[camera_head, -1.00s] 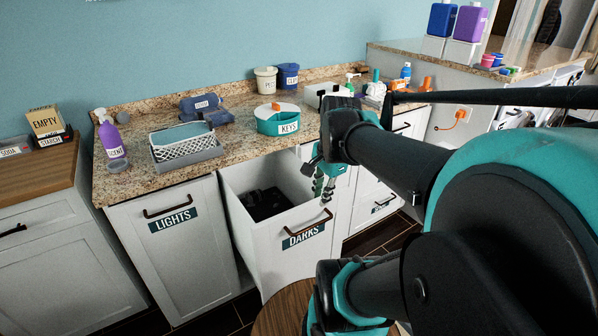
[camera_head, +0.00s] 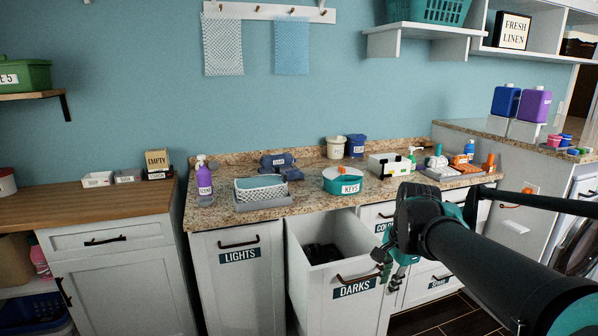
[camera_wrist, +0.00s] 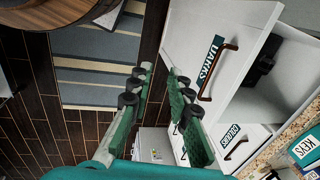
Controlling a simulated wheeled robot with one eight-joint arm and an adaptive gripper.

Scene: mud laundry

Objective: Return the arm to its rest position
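My gripper (camera_head: 392,268) hangs from my dark arm just right of the open DARKS drawer front (camera_head: 355,290), in the head view. The DARKS drawer is pulled out, with dark cloth (camera_head: 320,252) inside. In the wrist view the drawer's white front (camera_wrist: 200,45) and bar handle (camera_wrist: 218,72) lie just right of the fingers. I cannot tell whether the gripper touches the drawer.
The LIGHTS cabinet (camera_head: 240,290) is shut. The granite counter (camera_head: 300,205) holds a purple bottle (camera_head: 204,182), a basket (camera_head: 262,190) and a teal KEYS tub (camera_head: 342,181). A striped rug (camera_wrist: 95,60) lies on the dark floor. A shelf (camera_head: 420,40) hangs above.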

